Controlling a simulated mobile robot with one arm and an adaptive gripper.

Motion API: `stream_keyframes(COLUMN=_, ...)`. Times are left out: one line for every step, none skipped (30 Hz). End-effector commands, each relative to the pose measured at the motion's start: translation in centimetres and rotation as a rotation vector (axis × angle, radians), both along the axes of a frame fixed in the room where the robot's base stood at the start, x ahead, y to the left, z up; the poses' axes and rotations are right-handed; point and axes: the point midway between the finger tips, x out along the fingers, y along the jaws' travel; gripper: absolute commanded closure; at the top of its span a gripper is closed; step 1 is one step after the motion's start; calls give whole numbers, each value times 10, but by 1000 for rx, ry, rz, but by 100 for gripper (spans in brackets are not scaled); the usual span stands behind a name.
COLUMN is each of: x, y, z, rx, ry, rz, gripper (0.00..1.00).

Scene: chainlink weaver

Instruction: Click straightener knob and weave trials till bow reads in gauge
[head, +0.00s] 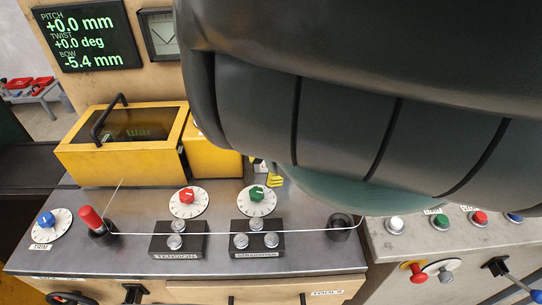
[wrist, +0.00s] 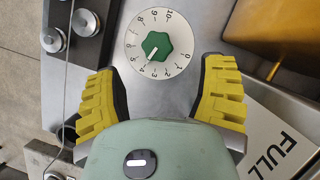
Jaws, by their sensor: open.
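The green knob (head: 257,193) sits on a round white numbered dial behind the right roller block, whose label is too small to read surely. In the wrist view the green knob (wrist: 157,46) has its white mark pointing near 4. My gripper (wrist: 161,75) is open, its yellow fingers on either side of the dial and apart from the knob. In the head view only a yellow fingertip shows beside the knob; my arm hides the rest. The readout screen (head: 85,35) shows pitch +0.0 mm, twist +0.0 deg and bow -5.4 mm.
A red knob (head: 187,196) and a blue trim knob (head: 46,219) stand on their own dials. A red-handled lever (head: 92,219) is at the left. A thin wire runs past the roller blocks (head: 178,246). A yellow box (head: 120,150) stands behind. Push buttons (head: 437,221) are at the right.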

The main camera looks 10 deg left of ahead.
Motion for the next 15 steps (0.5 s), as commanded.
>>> stream_keyframes(x=2, y=-2, z=3, rx=1, ry=-2, rz=-3, gripper=30)
stream_keyframes(x=2, y=-3, z=5, rx=0, ry=-1, rz=-3, gripper=30)
stream_keyframes(x=3, y=-4, z=7, rx=0, ry=-1, rz=-3, gripper=30)
stream_keyframes(x=3, y=-4, z=9, rx=-1, ry=0, rz=-1, gripper=30)
stream_keyframes(x=3, y=-5, z=11, rx=-2, ry=1, rz=-1, gripper=30)
stream_keyframes(x=3, y=-6, z=13, rx=-2, ry=2, rz=-2, gripper=30)
stream_keyframes(x=2, y=-7, z=14, rx=-4, ry=4, rz=-2, gripper=30)
stream_keyframes(x=2, y=-8, z=15, rx=-5, ry=4, rz=-2, gripper=30)
stream_keyframes(x=2, y=-9, z=17, rx=-6, ry=5, rz=0, gripper=30)
stream_keyframes(x=5, y=-10, z=23, rx=-7, ry=3, rz=0, gripper=30)
stream_keyframes(x=7, y=-11, z=27, rx=-6, ry=1, rz=0, gripper=30)
stream_keyframes(x=8, y=-12, z=31, rx=-5, ry=0, rz=-1, gripper=30)
stream_keyframes(x=9, y=-13, z=34, rx=-5, ry=1, rz=-2, gripper=30)
stream_keyframes(x=9, y=-13, z=36, rx=-5, ry=1, rz=-2, gripper=30)
stream_keyframes(x=10, y=-14, z=38, rx=-5, ry=1, rz=0, gripper=30)
